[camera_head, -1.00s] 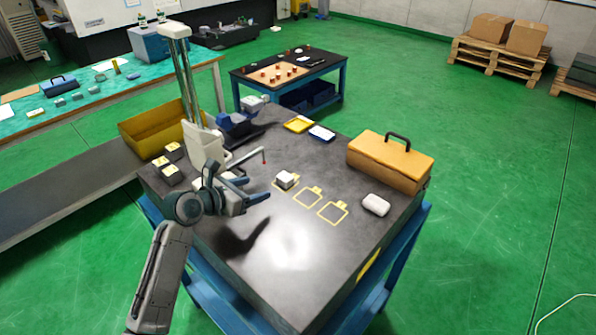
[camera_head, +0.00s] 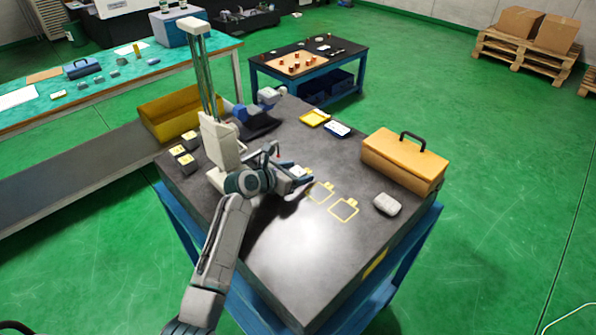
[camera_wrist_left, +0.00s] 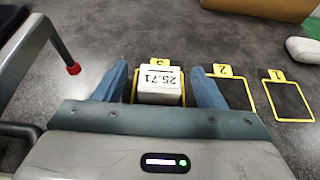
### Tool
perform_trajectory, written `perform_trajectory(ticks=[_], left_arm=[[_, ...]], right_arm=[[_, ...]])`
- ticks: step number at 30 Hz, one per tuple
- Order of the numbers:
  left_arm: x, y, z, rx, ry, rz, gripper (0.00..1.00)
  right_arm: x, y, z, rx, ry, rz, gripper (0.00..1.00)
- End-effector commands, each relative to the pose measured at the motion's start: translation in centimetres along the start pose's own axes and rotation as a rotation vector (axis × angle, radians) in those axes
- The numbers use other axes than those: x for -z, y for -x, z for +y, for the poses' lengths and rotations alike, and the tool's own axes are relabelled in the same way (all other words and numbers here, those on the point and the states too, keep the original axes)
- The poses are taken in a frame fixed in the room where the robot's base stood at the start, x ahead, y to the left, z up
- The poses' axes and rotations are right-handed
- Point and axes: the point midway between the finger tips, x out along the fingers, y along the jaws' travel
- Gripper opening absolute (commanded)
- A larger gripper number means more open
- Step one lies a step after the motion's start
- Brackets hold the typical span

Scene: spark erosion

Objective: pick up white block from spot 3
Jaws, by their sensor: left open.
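My left gripper (camera_wrist_left: 159,68) is open, one finger on each side of the block, with small gaps visible. In the head view the left gripper (camera_head: 300,182) is low over the table at spot 3 and hides most of the block (camera_head: 298,171). My right gripper is not in view.
Empty outlined spots 2 (camera_wrist_left: 238,92) and 1 (camera_wrist_left: 288,98) lie to the right. A white rounded object (camera_head: 387,203) and an orange toolbox (camera_head: 403,163) stand farther right. A column stand (camera_head: 220,140) is close to my left arm. The table's front (camera_head: 300,255) is clear.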

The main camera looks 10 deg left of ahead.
Motion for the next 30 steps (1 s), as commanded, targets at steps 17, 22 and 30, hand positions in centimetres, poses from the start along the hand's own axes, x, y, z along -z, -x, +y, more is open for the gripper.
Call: perform_trajectory(ticks=[17,22,30], left_arm=[[0.1,-0.8,0.0,0.0,0.001,0.0,0.17],[0.0,-0.8,0.0,0.0,0.0,-0.001,0.09],[-1.9,0.0,0.0,-0.001,-0.003,-0.006,0.09]], right_arm=[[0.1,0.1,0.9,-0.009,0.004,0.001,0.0],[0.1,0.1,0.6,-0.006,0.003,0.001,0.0],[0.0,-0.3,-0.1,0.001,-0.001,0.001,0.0]])
